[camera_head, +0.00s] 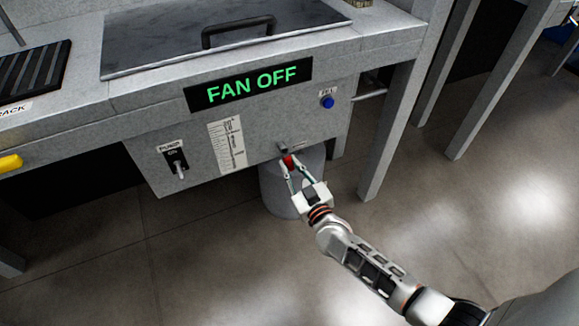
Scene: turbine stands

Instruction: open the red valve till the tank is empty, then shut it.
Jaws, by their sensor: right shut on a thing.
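The red valve (289,161) sits low on the front of the grey tank (200,130), right of the level gauge (227,145). My right gripper (293,168) is shut on the red valve, and its fingers hide part of it. A grey bucket (275,190) stands on the floor under the valve, partly behind the gripper. The gauge reading is too small to make out. My left gripper is not in view.
A sign (248,84) reads "FAN OFF". A pump switch (175,161) is on the left of the panel and a blue button (327,102) on the right. A metal lid (170,40) with a black handle (240,30) covers the top. A table leg (388,130) stands right of the bucket.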

